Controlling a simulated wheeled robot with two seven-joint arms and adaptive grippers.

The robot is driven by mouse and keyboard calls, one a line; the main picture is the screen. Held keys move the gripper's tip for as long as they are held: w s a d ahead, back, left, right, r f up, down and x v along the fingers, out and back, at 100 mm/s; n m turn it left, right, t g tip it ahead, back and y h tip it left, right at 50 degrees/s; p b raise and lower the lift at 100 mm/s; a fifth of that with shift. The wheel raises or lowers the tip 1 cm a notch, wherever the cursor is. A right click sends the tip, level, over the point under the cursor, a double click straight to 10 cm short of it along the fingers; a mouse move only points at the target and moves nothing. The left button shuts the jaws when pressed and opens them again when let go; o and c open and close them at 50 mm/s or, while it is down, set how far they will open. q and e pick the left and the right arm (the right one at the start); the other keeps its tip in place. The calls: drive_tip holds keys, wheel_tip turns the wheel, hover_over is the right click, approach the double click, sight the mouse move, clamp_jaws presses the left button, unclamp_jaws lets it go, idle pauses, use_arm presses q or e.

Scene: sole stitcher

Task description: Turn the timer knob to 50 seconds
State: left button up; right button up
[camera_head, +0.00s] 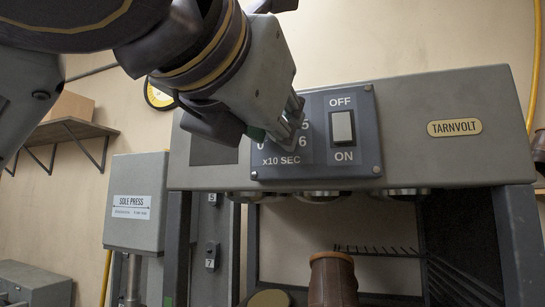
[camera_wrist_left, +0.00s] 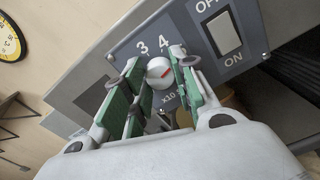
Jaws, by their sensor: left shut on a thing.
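The timer knob (camera_wrist_left: 157,67) is a pale round knob with a short red mark, seen in the left wrist view between my left gripper's fingers. My left gripper (camera_wrist_left: 160,74) has green-padded fingers and is shut on the knob. In the head view my left gripper (camera_head: 290,126) covers the knob and much of its dial. The digits 3 and 4 show above the knob in the wrist view. I cannot tell which digit the red mark points to. My right gripper is not in view.
The dark control panel (camera_head: 317,168) also carries an OFF/ON rocker switch (camera_head: 343,127), right of the knob. The grey machine housing (camera_head: 405,110) bears a TARNVOLT plate. A brown cylindrical object (camera_head: 333,280) stands below. A sole press (camera_head: 137,225) is at the left.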

use_arm(q)
drive_tip(key=shift+r, duration=0.1)
idle(0.3)
drive_tip(key=o, duration=1)
drive_tip(key=shift+o, duration=0.2)
drive_tip(key=v, duration=1.2)
